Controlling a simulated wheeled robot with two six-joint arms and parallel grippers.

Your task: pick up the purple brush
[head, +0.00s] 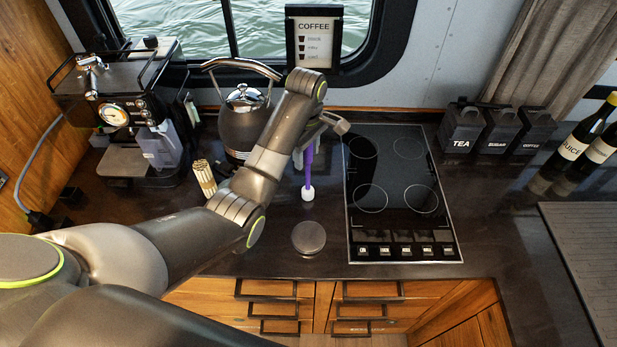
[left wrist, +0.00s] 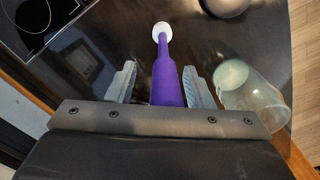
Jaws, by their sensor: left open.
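The purple brush (head: 308,168) lies on the dark counter just left of the cooktop, its white round tip (head: 308,193) toward the front edge. My left gripper (head: 308,150) reaches over the brush's far part and hides some of it. In the left wrist view the purple brush (left wrist: 167,78) runs between the two open fingers of my left gripper (left wrist: 160,88), with a visible gap on each side. Its white tip (left wrist: 162,29) points away from the gripper. My right gripper is in neither view.
A black cooktop (head: 399,190) lies right of the brush. A kettle (head: 245,122) stands behind my left arm. A round dark lid (head: 309,237) lies in front. A clear glass (left wrist: 248,88) is close beside one finger in the left wrist view.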

